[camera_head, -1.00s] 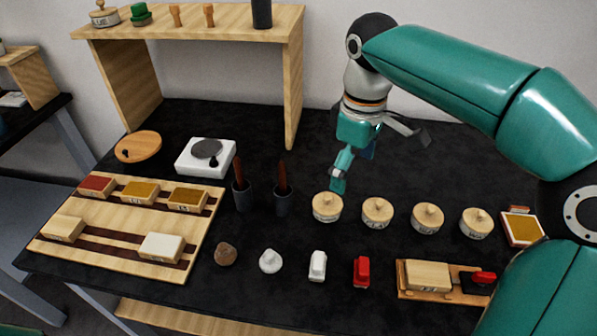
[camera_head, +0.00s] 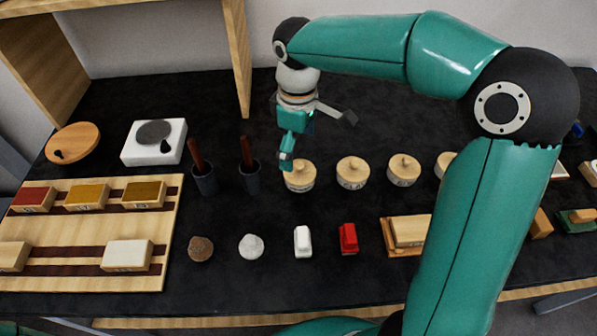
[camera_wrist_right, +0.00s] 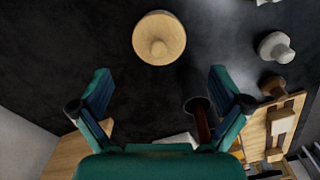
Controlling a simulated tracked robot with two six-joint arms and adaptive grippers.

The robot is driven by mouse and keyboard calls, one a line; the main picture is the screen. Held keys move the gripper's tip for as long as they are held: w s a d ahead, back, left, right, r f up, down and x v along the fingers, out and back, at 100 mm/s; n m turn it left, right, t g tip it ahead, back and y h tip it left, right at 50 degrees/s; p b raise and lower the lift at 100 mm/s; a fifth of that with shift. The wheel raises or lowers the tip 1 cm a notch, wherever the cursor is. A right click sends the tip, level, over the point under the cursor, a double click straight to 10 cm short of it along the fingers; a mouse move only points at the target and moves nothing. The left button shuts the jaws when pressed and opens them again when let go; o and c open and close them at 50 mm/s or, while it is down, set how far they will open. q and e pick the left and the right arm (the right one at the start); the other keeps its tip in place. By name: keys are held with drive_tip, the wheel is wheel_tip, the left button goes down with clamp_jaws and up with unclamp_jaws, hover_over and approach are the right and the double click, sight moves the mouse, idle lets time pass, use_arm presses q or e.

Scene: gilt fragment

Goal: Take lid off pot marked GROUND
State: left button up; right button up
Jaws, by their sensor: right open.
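Several round pots with pale wooden knobbed lids stand in a row on the black table: a first pot (camera_head: 299,180), a second pot (camera_head: 352,174), a third pot (camera_head: 404,171) and one partly behind my right arm (camera_head: 447,160). Their labels are too small to read, so I cannot tell which says GROUND. My right gripper (camera_head: 317,140) is open and empty by the first pot. In the right wrist view, a round lid with its knob (camera_wrist_right: 159,40) lies beyond the open fingers of the right gripper (camera_wrist_right: 160,92), not between them. My left gripper is not in view.
Two dark cups with brown handles (camera_head: 204,180) (camera_head: 250,176) stand left of the pots. A red block (camera_head: 348,238), a white block (camera_head: 303,241) and two small lumps lie in front. A wooden board with blocks (camera_head: 170,215) is at left. A wooden shelf (camera_head: 238,60) stands behind.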

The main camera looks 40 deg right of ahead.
sight(298, 164)
drive_tip(key=shift+f, duration=3.1)
drive_tip(key=c, duration=1)
drive_tip(key=shift+s, duration=0.1)
drive_tip(key=shift+c, duration=1.3)
